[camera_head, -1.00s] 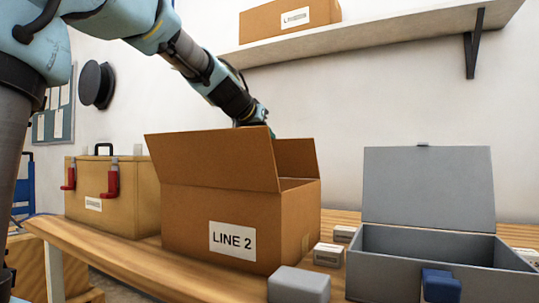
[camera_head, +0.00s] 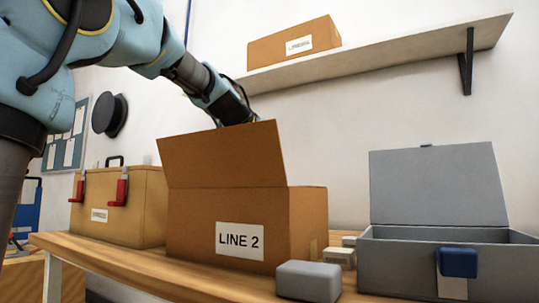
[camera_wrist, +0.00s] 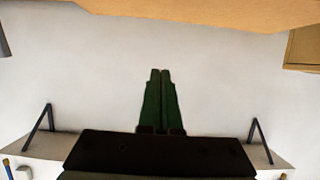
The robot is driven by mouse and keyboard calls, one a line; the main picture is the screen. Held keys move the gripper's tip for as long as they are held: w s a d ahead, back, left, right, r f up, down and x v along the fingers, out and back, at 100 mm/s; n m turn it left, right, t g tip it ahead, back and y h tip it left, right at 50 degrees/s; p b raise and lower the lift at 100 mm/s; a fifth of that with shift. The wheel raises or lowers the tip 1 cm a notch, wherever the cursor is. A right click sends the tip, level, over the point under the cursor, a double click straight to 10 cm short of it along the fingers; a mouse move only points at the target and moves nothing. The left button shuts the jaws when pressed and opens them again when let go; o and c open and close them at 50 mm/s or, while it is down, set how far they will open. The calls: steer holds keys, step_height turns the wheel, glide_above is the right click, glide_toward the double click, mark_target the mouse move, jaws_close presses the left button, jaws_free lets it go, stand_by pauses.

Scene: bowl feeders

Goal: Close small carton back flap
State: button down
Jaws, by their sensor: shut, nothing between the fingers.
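The small brown carton (camera_head: 190,226), labelled LINE 2, stands on the wooden bench. Its front flap (camera_head: 222,157) is raised and leans toward me. No back flap shows above the right rim; the front flap hides most of the carton's opening, so I cannot see how the back flap lies. My arm reaches over behind the front flap, and my gripper is hidden there in the head view. In the wrist view my gripper (camera_wrist: 160,100) has its green fingers together and empty. A tan cardboard-coloured surface (camera_wrist: 200,12) spans the top of that view, apart from the fingertips.
A tan case (camera_head: 135,205) with red latches stands left of the carton. A grey open-lidded box (camera_head: 400,270) stands to the right, a grey block (camera_head: 308,280) in front. A wall shelf (camera_head: 400,62) holding another carton (camera_head: 293,42) is above.

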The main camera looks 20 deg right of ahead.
steer(key=shift+r, duration=0.1)
stand_by(0.4)
step_height(320, 180, up, 10)
steer(key=p, duration=0.4)
